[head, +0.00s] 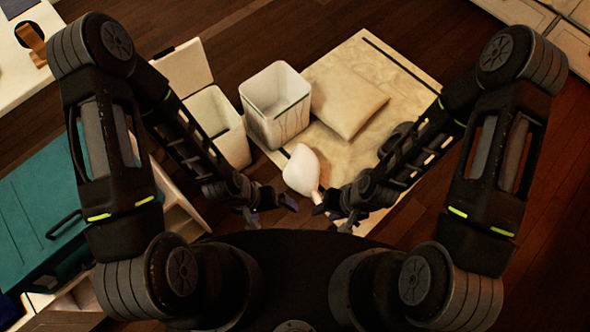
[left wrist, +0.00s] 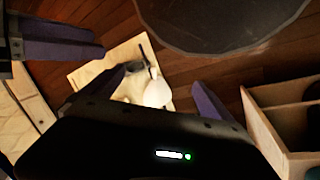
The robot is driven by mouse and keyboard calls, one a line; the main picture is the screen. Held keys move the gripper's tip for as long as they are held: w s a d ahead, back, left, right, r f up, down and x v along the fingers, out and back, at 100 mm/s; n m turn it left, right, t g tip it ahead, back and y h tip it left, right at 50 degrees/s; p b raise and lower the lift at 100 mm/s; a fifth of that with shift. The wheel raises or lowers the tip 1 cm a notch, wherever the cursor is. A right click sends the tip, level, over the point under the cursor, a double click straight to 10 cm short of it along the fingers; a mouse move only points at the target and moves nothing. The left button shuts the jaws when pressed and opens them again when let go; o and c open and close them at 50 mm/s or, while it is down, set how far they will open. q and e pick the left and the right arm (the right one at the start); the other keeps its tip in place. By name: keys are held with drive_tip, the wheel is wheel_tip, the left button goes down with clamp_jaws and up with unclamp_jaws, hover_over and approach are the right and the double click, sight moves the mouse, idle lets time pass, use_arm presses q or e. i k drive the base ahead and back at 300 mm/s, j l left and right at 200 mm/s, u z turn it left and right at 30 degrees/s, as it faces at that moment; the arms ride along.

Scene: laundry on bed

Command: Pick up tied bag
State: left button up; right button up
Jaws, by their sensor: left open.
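The tied bag (head: 300,169) is white and plump. It lies on the light rug, its narrow neck pointing toward me. My left gripper (head: 272,212) is open and empty, left of the bag's neck and nearer to me. My right gripper (head: 331,218) has its fingers apart, just right of the neck. One of its fingertips looks close to the neck; I cannot tell whether they touch. In the left wrist view the bag (left wrist: 157,93) shows bright beyond the two purple fingers of my left gripper (left wrist: 164,77), not between them.
An open white bin (head: 277,106) and a second white bin (head: 217,125) with a raised lid stand behind the bag. A cushion (head: 346,100) lies on the rug (head: 385,62). A teal-topped cabinet (head: 40,195) is at left. Dark wooden floor (head: 425,30) is clear at right.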

sight(301, 173)
drive_tip(key=i+l+u, duration=0.2)
drive_tip(key=l+u, duration=0.15)
drive_tip(key=l, duration=0.85)
drive_tip(key=i+l+u, duration=0.1)
drive_tip(key=l+u, duration=0.3)
drive_tip(key=l, duration=0.8)
drive_tip(key=i+l+u, duration=0.1)
drive_tip(key=l, duration=0.2)
drive_tip(key=i, duration=0.05)
